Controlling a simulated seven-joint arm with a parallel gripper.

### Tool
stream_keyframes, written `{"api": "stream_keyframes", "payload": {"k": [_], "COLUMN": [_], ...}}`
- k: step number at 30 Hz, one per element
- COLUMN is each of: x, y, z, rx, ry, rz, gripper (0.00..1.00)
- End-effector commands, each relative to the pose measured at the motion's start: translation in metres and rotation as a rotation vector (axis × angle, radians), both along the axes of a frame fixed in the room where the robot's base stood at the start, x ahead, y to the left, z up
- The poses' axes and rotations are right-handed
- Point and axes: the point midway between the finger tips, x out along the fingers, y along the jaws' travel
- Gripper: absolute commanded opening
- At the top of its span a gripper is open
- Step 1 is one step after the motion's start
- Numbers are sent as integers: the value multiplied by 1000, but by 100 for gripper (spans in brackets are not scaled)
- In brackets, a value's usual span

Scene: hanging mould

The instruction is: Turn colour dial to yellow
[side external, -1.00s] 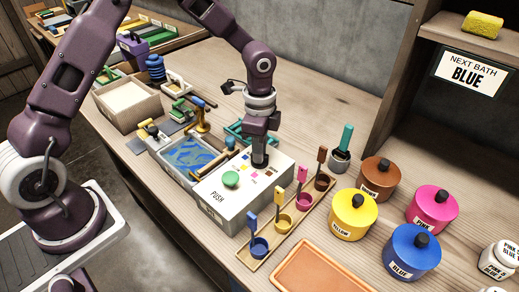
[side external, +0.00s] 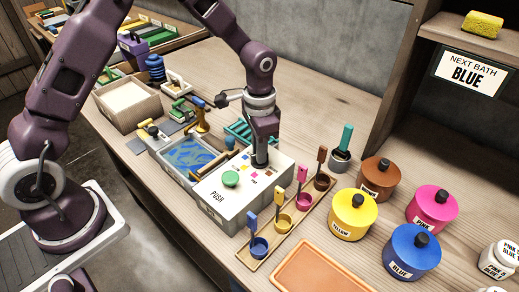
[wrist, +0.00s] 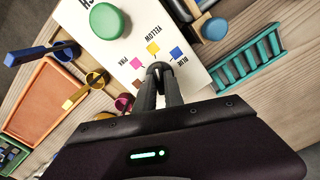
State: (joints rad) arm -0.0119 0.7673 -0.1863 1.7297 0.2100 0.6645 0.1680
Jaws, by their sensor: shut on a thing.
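The white control box (side external: 246,196) stands on the bench with a green push button (side external: 230,179) on top. The wrist view shows its colour marks: a yellow square (wrist: 153,48), a pink square (wrist: 136,64) and a blue square (wrist: 177,53). My gripper (side external: 261,163) points down at the box top, with its fingers close together. In the wrist view my gripper (wrist: 160,68) is shut on the small dark colour dial, just below the yellow mark. The fingers hide most of the dial, and I cannot tell where its pointer aims.
A rack of small coloured cups with ladles (side external: 272,235) stands right of the box. Yellow (side external: 352,216), blue (side external: 412,252), pink and brown pots stand further right. A tray of blue liquid (side external: 190,155) is left. A sign (side external: 468,74) reads NEXT BATH BLUE.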

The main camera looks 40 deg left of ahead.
Motion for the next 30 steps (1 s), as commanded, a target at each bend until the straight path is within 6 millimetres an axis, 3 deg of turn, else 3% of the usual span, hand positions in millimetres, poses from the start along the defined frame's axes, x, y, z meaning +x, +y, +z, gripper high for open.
{"api": "stream_keyframes", "payload": {"k": [16,17,19,30], "x": [1,1,1,1], "y": [0,0,0,0], "z": [1,1,1,7], "rx": [0,0,0,0], "ry": [-3,-3,-3,-3], "rz": [22,22,22,21], "gripper": [0,19,32,35]}}
